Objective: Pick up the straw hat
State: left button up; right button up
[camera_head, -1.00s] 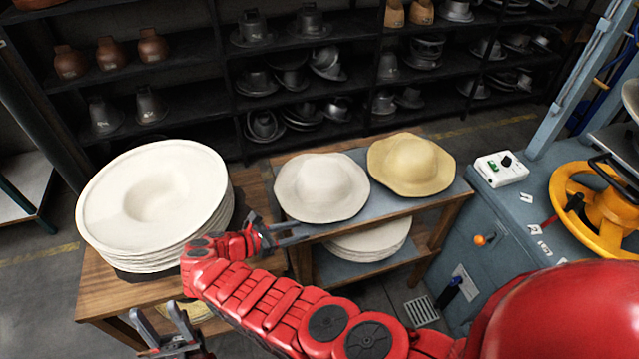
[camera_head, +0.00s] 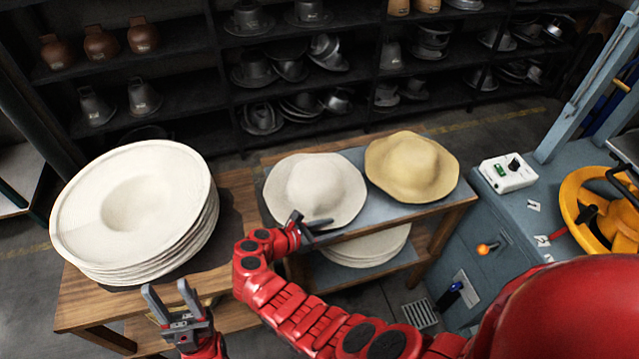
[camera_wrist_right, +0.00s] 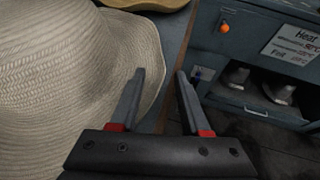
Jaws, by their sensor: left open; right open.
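A cream woven hat (camera_head: 313,188) with a wavy brim lies on the grey top of a small table. A tan-yellow hat (camera_head: 412,166) lies to its right. My right gripper (camera_head: 318,228) is open and empty at the near edge of the cream hat's brim. In the right wrist view, the cream hat's woven crown and brim (camera_wrist_right: 70,75) fill the left side; the open right gripper (camera_wrist_right: 160,76) has its left finger overlapping the brim edge. Whether it touches is unclear. My left gripper (camera_head: 168,292) is open and empty, low at the left.
A stack of large cream discs (camera_head: 135,205) stands on the wooden table at left. More cream pieces (camera_head: 370,246) lie on the lower shelf. A blue machine cabinet (camera_head: 480,262) with a yellow wheel (camera_head: 590,212) stands at right. Shelves of metal hat forms line the back.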

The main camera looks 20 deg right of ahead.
jog(key=shift+x, duration=0.8)
jog(key=shift+s+a+r, duration=0.2)
jog(key=shift+s+a, duration=0.05)
jog(key=shift+a, duration=0.1)
jog(key=shift+c, duration=1.1)
jog(key=shift+f, duration=0.1)
grip_shut()
